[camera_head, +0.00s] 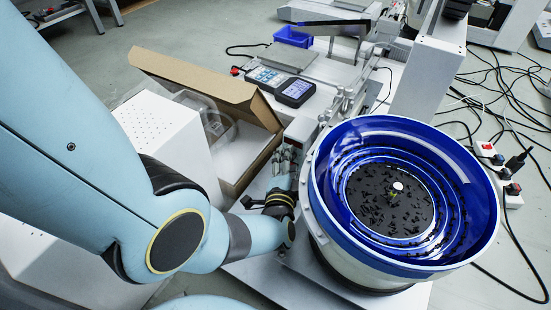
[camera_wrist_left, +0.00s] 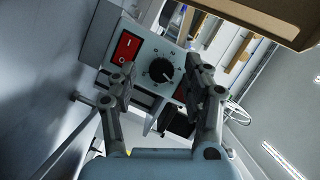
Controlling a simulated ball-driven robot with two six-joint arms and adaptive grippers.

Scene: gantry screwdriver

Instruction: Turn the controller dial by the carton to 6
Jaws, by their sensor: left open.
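The controller (camera_wrist_left: 143,52) is a pale grey box in the left wrist view, with a red rocker switch (camera_wrist_left: 127,47) and a round black dial (camera_wrist_left: 160,70). A white pointer mark on the dial points to the lower right in that view. The scale marks around it are too small to read. My left gripper (camera_wrist_left: 163,78) is open, its two fingers on either side of the dial in the picture; I cannot tell whether they touch it. In the head view my left gripper (camera_head: 284,160) is beside the open cardboard carton (camera_head: 193,73), and I cannot make out the dial there. My right gripper is out of view.
A large blue bowl feeder (camera_head: 328,203) with small black parts stands close right of my left gripper. The carton's edge (camera_wrist_left: 262,22) hangs across the top right of the wrist view. A white perforated box (camera_head: 170,128) stands left, and display units (camera_head: 295,91) lie behind.

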